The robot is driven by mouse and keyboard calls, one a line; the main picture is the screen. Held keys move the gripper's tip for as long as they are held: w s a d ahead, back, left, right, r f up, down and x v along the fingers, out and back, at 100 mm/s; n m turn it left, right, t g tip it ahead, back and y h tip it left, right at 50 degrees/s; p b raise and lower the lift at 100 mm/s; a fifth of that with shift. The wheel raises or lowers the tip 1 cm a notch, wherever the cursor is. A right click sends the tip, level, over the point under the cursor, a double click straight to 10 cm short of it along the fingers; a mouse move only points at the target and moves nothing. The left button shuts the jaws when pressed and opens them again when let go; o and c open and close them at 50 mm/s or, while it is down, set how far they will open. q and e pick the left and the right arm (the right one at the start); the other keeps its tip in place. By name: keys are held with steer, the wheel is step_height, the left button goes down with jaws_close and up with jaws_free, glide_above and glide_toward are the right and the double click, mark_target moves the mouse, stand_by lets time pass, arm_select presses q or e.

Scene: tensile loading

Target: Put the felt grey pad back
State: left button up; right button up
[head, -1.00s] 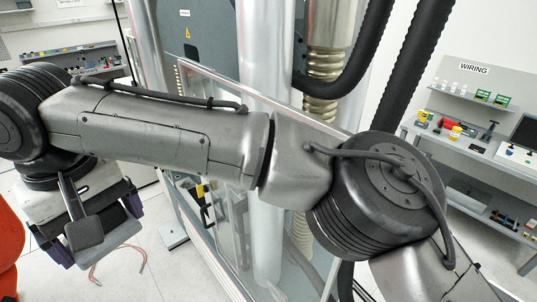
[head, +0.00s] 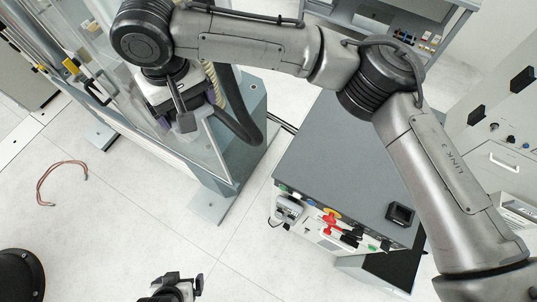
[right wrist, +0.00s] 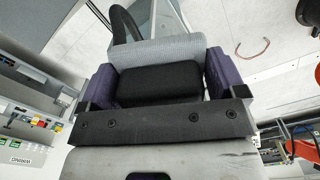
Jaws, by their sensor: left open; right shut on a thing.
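A light grey, textured pad (right wrist: 165,50), which looks like the felt grey pad, sits between the purple fingers of my right gripper (right wrist: 160,75) in the right wrist view. The gripper is shut on it. A black block (right wrist: 160,86) lies in front of the pad; I cannot tell whether it belongs to the gripper. In the head view my right gripper (head: 187,112) hangs beside the glass-panelled machine at upper left, and the pad is hidden there. My left gripper (head: 183,281) is low at the bottom edge of the head view, open and far from the pad.
The machine's clear panel (head: 190,150) stands close to my right gripper. A grey cabinet (head: 340,165) with coloured fittings on its front edge stands right of centre, under my right arm. A reddish cable (head: 42,183) lies on the floor at left. The floor between is clear.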

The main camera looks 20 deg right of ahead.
arm_select(q)
step_height(320, 180, down, 3)
steer(key=shift+s+r+b, duration=0.1)
steer(key=shift+s+b, duration=0.05)
steer(key=shift+b, duration=0.75)
arm_select(e)
steer(key=s+d+f+m+b, duration=0.1)
steer(key=d+f+m, duration=0.1)
steer(key=d+f, duration=0.45)
steer(key=s+d+f+m+b, duration=0.1)
steer(key=d+f+m, duration=0.2)
steer(key=f, duration=0.6)
steer(key=s+d+f+m+b, duration=0.15)
steer(key=d+f, duration=0.25)
steer(key=f, duration=0.4)
steer(key=s+d+f+m+b, duration=0.3)
steer(key=s+d+f+m, duration=0.45)
steer(key=d+f, duration=0.45)
glide_above(320, 175)
steer(key=shift+n, duration=0.4)
step_height(320, 175, down, 7)
steer(key=shift+a+r+p, duration=0.15)
steer(key=shift+r+p, duration=0.05)
steer(key=shift+p, duration=0.2)
steer(key=shift+f, duration=1.55)
arm_select(q)
steer(key=shift+f, duration=2.65)
arm_select(e)
steer(key=shift+f, duration=0.55)
